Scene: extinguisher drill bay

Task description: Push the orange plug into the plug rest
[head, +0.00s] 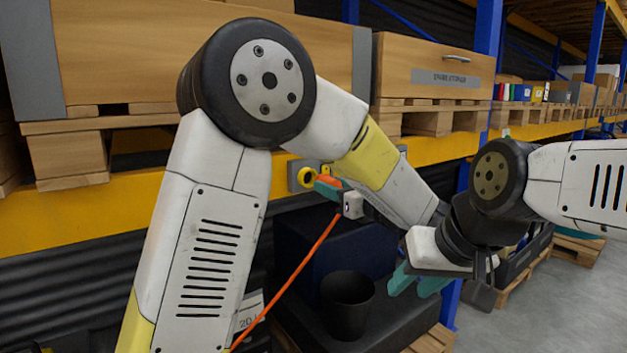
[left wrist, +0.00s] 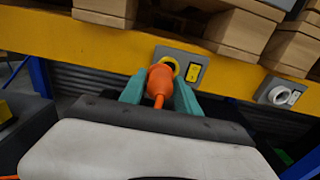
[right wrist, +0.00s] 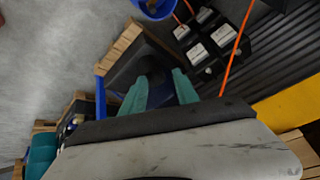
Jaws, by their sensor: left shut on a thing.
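The orange plug (left wrist: 160,80) is held between the teal fingers of my left gripper (left wrist: 159,86), its cable running back toward the wrist. In the left wrist view its front end is close to a yellow ring socket (left wrist: 170,61) on a grey plate, partly covering it. I cannot tell whether they touch. In the head view the plug (head: 326,180) is just right of the yellow ring (head: 305,178), and my forearm hides part of the plate. My right gripper (head: 418,281) is open and empty, low at the right; its fingers (right wrist: 160,88) stand apart.
The plate carries a yellow switch (left wrist: 194,72). A second plate with a white ring (left wrist: 278,95) is farther right on the yellow beam (head: 50,215). An orange cable (head: 295,275) hangs down left. A black bucket (head: 347,303) stands below.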

